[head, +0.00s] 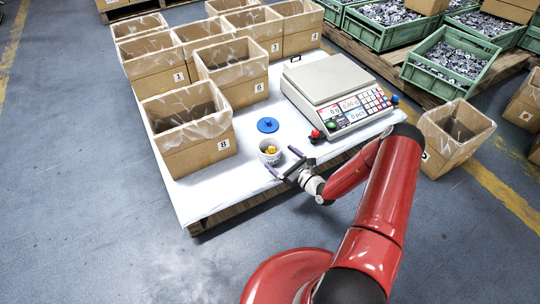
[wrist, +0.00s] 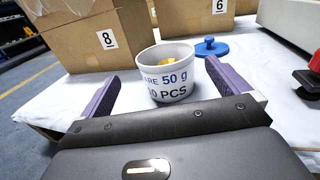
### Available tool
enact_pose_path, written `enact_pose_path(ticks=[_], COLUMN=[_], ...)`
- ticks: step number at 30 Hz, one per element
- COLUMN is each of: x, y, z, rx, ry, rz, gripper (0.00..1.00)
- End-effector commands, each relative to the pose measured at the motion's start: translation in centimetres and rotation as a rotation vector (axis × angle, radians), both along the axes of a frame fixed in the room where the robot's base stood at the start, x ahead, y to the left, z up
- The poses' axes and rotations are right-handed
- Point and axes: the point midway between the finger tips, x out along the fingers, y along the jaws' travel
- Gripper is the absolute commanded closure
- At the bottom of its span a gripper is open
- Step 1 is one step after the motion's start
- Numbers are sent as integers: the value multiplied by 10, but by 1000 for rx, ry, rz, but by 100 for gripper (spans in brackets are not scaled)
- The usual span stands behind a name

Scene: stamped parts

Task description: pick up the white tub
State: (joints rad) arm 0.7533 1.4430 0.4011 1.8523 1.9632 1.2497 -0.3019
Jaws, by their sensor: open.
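The white tub (head: 268,156) stands upright on the white-covered table, with something yellow inside it. My gripper (head: 285,165) is open at the near right of the tub. In the wrist view its two purple fingers (wrist: 164,86) are spread wide, one to each side of the tub, with space on both sides. Nothing is held. I cannot tell how far the fingertips reach along the tub's sides.
A blue lid with a knob (head: 268,125) lies behind the tub. Box 8 (head: 195,158) stands to the left. The white table cover (head: 200,195) is bare at the front left.

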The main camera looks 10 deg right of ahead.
Motion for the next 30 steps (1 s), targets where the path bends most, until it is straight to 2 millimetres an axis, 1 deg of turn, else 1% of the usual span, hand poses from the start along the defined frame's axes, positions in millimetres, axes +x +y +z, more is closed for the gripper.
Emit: enact_pose_path(ticks=[1, 4, 9, 14, 21, 24, 28, 29, 30], x=[0, 5, 22, 34, 64, 68, 68, 68, 68], y=[-2, -2, 7, 15, 31, 33, 33, 33, 33], z=[-8, -14, -13, -13, -13, -12, -12, -12, -12], rx=[14, 25, 24, 24, 22, 23, 24, 24, 23], ry=[9, 17, 17, 17, 17, 19, 19, 19, 19], rz=[-23, -43, -43, -41, -41, -42, -42, -42, -42], gripper=[0, 0, 0, 0, 0, 0, 0, 1, 7])
